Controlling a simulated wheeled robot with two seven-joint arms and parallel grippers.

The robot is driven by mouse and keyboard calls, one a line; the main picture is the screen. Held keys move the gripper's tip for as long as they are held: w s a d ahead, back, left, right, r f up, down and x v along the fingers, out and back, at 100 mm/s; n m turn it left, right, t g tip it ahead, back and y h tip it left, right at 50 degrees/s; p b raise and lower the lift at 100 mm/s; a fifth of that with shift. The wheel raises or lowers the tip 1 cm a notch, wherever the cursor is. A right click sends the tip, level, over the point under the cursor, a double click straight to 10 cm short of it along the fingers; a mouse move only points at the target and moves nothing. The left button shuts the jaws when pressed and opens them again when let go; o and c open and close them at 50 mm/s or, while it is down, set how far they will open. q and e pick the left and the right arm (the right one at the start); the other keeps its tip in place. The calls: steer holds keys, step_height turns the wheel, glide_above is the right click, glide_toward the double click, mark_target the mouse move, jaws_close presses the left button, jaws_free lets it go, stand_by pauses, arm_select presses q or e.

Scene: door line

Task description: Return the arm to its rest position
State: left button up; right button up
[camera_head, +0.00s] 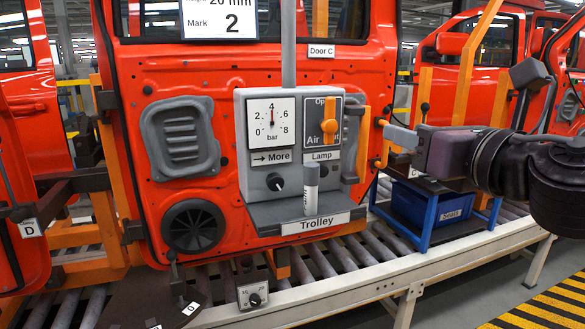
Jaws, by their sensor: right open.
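My right arm comes in from the right edge, and my right gripper (398,146) is near the middle right, its fingers pointing left. It is open, and I see nothing held between the fingers. The fingertips are close to an orange handle (362,140) at the right side of the grey control box (262,150); I cannot tell whether they touch it. My left gripper is not in view.
The box carries a gauge, a dial (275,182), an Air lever (329,120) and a marker-like cylinder (311,186) on its Trolley shelf. Behind is an orange-red door (225,65). A blue bin (425,205) stands below my gripper. Open floor lies at lower right.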

steer(key=w+d+f+m+g, duration=0.2)
steer(key=w+f+m, duration=0.7)
steer(key=f, duration=0.4)
steer(key=w+d+f+m+g, duration=0.15)
steer(key=w+f+m, duration=0.45)
steer(key=w+f, duration=0.6)
steer(key=s+d+f+m+g+h, duration=0.15)
steer(key=f+m, duration=0.35)
steer(key=f, duration=1.1)
steer(key=s+d+f+m+g+h, duration=0.1)
steer(key=s+d+f+m, duration=0.3)
steer(key=f, duration=1.3)
steer(key=s+f+m+g+h, duration=0.15)
steer(key=s+f+m, duration=0.25)
steer(key=s+f, duration=0.9)
steer(key=s+f+m+g+h, duration=0.1)
steer(key=s+f+m+g, duration=0.3)
steer(key=s+f, duration=0.9)
steer(key=s+a+f+m+g, duration=0.1)
steer(key=s+f, duration=0.4)
steer(key=s, duration=0.4)
steer(key=s+a+f+m+g+h, duration=0.1)
steer(key=s+f, duration=0.4)
steer(key=s, duration=0.5)
steer(key=s+a+f+m+g, duration=0.1)
steer(key=s+f, duration=0.4)
steer(key=s, duration=0.5)
steer(key=shift+f+m+g, duration=0.15)
steer(key=shift+m+g, duration=0.5)
steer(key=shift+m, duration=0.45)
